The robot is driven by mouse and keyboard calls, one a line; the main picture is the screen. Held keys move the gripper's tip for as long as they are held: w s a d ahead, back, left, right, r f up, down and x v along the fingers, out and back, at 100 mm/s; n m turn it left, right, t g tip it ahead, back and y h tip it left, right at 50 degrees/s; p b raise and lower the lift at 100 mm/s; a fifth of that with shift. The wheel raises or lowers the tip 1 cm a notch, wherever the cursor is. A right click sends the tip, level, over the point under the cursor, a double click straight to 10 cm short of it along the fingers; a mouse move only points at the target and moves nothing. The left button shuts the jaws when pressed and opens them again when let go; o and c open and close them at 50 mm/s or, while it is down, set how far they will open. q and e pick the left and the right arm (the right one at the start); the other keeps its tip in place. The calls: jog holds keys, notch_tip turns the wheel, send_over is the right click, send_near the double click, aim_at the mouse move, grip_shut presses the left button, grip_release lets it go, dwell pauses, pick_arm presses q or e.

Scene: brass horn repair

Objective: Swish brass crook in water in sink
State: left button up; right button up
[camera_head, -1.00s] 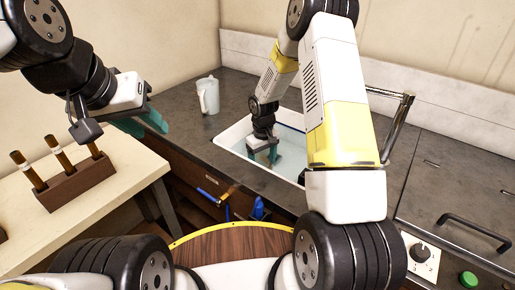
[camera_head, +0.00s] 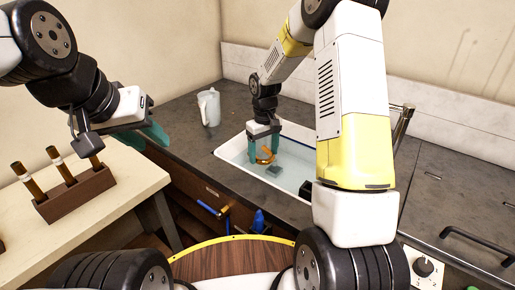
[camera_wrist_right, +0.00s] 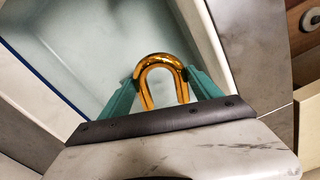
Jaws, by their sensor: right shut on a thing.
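The brass crook (camera_head: 266,156) is a shiny golden U-shaped tube. My right gripper (camera_head: 265,158) is shut on it, over the left part of the white sink (camera_head: 232,160). In the right wrist view the crook (camera_wrist_right: 158,70) sits between the teal fingers of my right gripper (camera_wrist_right: 160,85), its bend pointing away from the wrist. Pale blue water (camera_head: 298,166) fills the sink; I cannot tell whether the crook touches it. My left gripper (camera_head: 150,138) hangs over the gap by the wooden table; its teal fingers overlap, so its opening is unclear.
A chrome faucet (camera_head: 403,125) rises behind my right arm. A wooden rack (camera_head: 78,193) with several brown-handled tools sits on the pale table (camera_head: 120,185). Blue-handled items (camera_head: 258,221) are below the counter.

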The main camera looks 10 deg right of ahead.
notch_tip(320, 180, up, 11)
dwell(0.7)
dwell(1.5)
